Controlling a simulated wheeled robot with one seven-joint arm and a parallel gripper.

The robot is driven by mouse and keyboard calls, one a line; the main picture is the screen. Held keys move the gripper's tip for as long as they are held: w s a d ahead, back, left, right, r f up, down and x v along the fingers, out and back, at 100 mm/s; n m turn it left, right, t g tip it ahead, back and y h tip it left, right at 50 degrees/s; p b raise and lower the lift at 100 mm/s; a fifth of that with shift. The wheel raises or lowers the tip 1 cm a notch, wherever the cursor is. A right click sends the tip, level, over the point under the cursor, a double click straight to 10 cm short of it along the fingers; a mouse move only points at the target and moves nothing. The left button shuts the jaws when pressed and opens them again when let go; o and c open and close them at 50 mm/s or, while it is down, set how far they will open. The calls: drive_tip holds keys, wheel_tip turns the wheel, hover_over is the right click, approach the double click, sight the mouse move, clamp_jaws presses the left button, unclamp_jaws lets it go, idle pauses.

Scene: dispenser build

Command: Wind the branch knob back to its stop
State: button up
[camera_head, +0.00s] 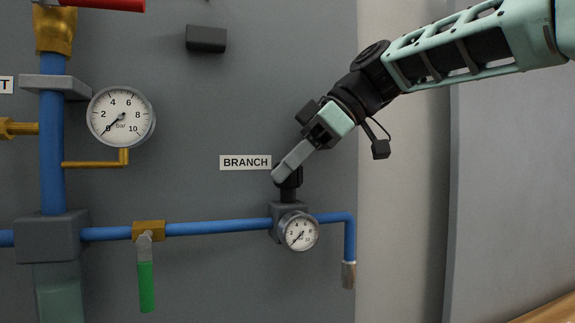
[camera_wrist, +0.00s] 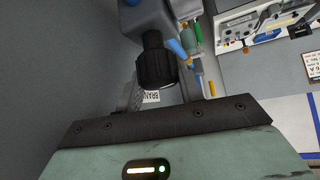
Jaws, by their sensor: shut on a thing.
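The black branch knob (camera_head: 291,178) sits on top of the grey regulator block on the blue branch pipe, just right of the BRANCH label (camera_head: 245,162). My gripper (camera_head: 283,172) reaches down from the upper right and is shut on the knob, its fingers partly hiding it. In the wrist view the ribbed knob (camera_wrist: 154,66) stands in front of the jaws, with the grey block above it. A small round gauge (camera_head: 299,231) is on the block; its needle points to the lower left, near the low end.
A larger gauge (camera_head: 121,116) at upper left has its needle near zero. A valve with a green handle (camera_head: 146,286) hangs from the branch pipe (camera_head: 218,229). A dark box (camera_head: 206,39) juts from the panel above. The pipe ends in a downward metal outlet (camera_head: 348,275).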

drive_tip(key=shift+f, duration=0.1)
drive_tip(key=o, duration=0.7)
drive_tip(key=shift+d, duration=0.1)
drive_tip(key=p+v, duration=0.1)
drive_tip(key=v, duration=1.6)
drive_tip(key=shift+w+d+p, duration=0.1)
drive_tip(key=shift+p, duration=0.25)
